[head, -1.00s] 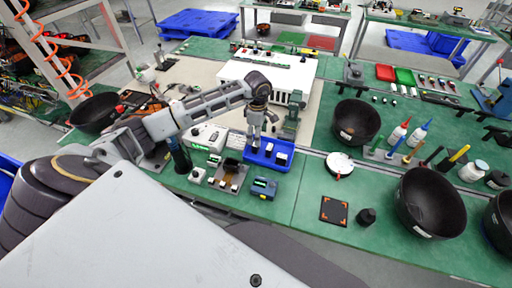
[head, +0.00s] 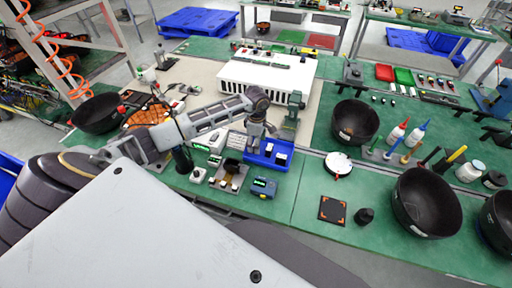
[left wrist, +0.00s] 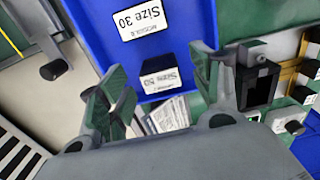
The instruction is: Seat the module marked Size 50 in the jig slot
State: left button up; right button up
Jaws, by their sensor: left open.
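The module marked Size 50 (left wrist: 160,74) is a dark block with a white label, inverted in the left wrist view, in the blue tray (left wrist: 88,22). The Size 30 module (left wrist: 140,18) lies beside it. My left gripper (left wrist: 160,66) is open, its fingers on either side of the Size 50 module, with no visible contact. In the head view my left gripper (head: 257,142) is over the left part of the blue tray (head: 257,161) and hides part of it. The jig (head: 230,176) appears to be the small fixture left of the tray. My right gripper is out of view.
A blue device (head: 264,187) stands in front of the tray, and a green press-like fixture (head: 295,104) stands behind it. A white slotted chassis (head: 265,72) is at the back. A black bowl (head: 355,121) stands to the right. The green mat (head: 300,195) is clear right of the blue device.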

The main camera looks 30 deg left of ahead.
pick_arm(q)
jog(key=c, duration=1.1)
jog(key=shift+r, duration=0.15)
notch_tip(320, 180, up, 10)
jog(key=b, duration=0.1)
jog(key=shift+b, duration=0.4)
